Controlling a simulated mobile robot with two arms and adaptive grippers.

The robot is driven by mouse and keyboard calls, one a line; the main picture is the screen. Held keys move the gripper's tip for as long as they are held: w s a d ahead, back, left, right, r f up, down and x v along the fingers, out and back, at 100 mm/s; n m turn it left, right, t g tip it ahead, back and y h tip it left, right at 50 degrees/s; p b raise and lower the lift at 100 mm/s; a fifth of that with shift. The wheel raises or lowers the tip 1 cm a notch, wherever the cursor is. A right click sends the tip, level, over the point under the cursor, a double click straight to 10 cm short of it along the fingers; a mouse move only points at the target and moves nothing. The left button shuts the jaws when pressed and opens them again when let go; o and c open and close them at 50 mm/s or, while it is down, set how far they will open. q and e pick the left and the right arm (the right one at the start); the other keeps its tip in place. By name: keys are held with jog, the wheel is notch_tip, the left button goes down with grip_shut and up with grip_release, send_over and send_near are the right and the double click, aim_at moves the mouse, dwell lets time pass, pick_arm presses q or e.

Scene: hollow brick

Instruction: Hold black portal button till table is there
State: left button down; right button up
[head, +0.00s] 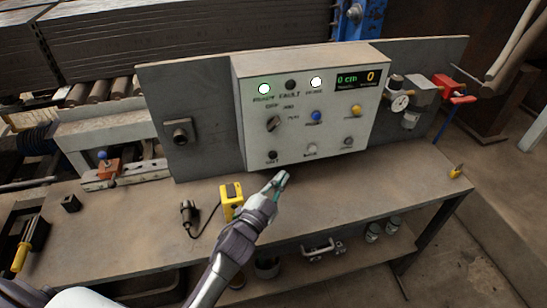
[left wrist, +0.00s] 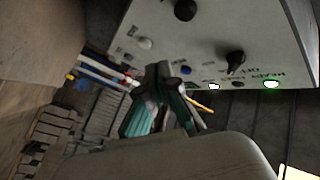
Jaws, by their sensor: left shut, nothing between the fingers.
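The black button (head: 272,155) is at the lower left of a grey control box and also shows large at the top of the left wrist view (left wrist: 185,10). The tiny label under it is too small to read with certainty. My left gripper (head: 282,178) is shut and empty, just below and in front of the box's lower edge. In the left wrist view its fingers (left wrist: 160,95) are near the box face, apart from the black button. The bench (head: 330,210) stands under the box. My right gripper is not in view.
The box also carries a selector knob (head: 274,123), blue button (head: 316,116), yellow button (head: 355,110), lit lamps and a display (head: 360,78) reading 0 cm. A yellow device (head: 231,198) with a cable stands on the bench, left of my gripper. Rollers (head: 100,92) lie behind left.

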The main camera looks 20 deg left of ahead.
aim_at(273, 155)
pick_arm(q)
jog(key=shift+w+a+b, duration=0.2)
jog(key=shift+w+a, duration=0.55)
jog(key=shift+w, duration=0.3)
jog(key=shift+w+a+b, duration=0.15)
jog(key=shift+w+a, duration=0.55)
jog(key=shift+w, duration=0.35)
jog(key=shift+w, duration=0.1)
jog(key=shift+w+a, duration=0.2)
jog(key=shift+w, duration=0.05)
jog(key=shift+w+a, duration=0.3)
jog(key=shift+w, duration=0.1)
dwell(3.9)
jog(key=shift+s+d, duration=0.1)
jog(key=shift+s, duration=0.05)
jog(key=shift+s+d, duration=0.4)
jog(key=shift+s, duration=0.2)
